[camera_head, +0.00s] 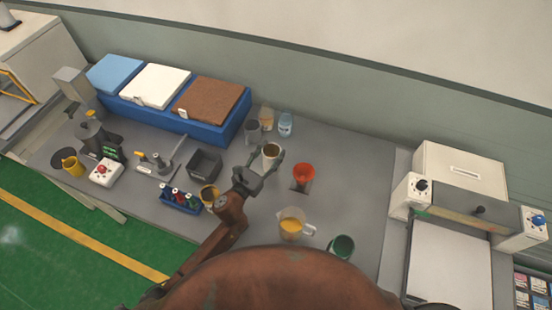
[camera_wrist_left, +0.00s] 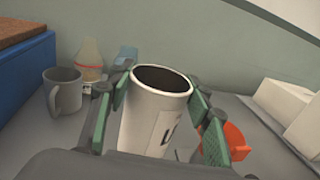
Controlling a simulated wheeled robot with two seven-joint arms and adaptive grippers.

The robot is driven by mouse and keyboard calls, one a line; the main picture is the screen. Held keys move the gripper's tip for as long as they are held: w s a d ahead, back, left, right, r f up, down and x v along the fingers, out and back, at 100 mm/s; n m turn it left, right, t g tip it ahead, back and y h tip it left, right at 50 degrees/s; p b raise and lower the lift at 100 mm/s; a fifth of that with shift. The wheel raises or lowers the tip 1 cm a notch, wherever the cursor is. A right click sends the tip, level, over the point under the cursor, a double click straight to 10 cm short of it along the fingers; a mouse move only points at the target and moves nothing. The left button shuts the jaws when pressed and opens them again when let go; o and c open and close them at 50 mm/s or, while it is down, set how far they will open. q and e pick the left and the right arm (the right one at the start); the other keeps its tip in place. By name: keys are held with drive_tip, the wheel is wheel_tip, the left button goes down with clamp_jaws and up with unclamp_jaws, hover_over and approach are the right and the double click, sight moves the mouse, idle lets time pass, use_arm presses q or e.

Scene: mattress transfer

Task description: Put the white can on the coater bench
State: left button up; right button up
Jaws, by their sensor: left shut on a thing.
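The white can (camera_head: 271,151) has an open dark top and stands upright between the fingers of my left gripper (camera_head: 266,172). In the left wrist view the white can (camera_wrist_left: 155,115) fills the middle, with the green-padded fingers of my left gripper (camera_wrist_left: 155,112) shut on its two sides. I cannot tell whether its base touches the bench. The machine at the right (camera_head: 452,265), with a flat pale bed and knobs, looks like the coater bench, apart from the can. My right gripper is not in view.
The grey bench (camera_head: 350,170) holds an orange funnel (camera_head: 303,173), a jug of yellow liquid (camera_head: 291,224), a green can (camera_head: 341,246), a grey mug (camera_head: 253,132) and a bottle (camera_head: 285,124). A blue tray of slabs (camera_head: 232,128) stands behind left. Bare bench lies right of the funnel.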

use_arm(q)
drive_tip(key=f, duration=0.1)
drive_tip(key=w+d+f, duration=0.1)
drive_tip(key=w+f, duration=0.1)
drive_tip(key=shift+d+b, duration=0.3)
drive_tip(key=shift+f, duration=1.5)
drive_tip(key=shift+f+b, duration=0.2)
drive_tip(key=shift+b, duration=0.1)
drive_tip(key=o, duration=1.3)
